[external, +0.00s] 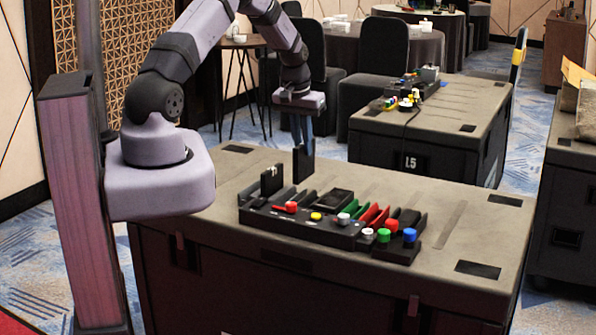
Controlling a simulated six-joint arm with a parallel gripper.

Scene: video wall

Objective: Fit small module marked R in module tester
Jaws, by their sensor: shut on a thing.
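My gripper (303,144) points down over the back left part of the near case. It is shut on a thin black upright module (303,166); no R mark can be read on it from here. The module tester (300,226) is a long black unit with coloured knobs along its front and open slots behind them. The held module is just behind the tester's left half and looks raised; I cannot tell its exact height. Another black module (271,180) stands upright at the tester's left end. A dark flat block (336,201) lies further right.
The tester rests on a grey-topped black case (450,215), with bare top to its right and behind. Red and green slot dividers (372,213) stick up mid-tester. A second case (440,117) with similar gear stands behind; another is at the right edge. Tables and chairs are further back.

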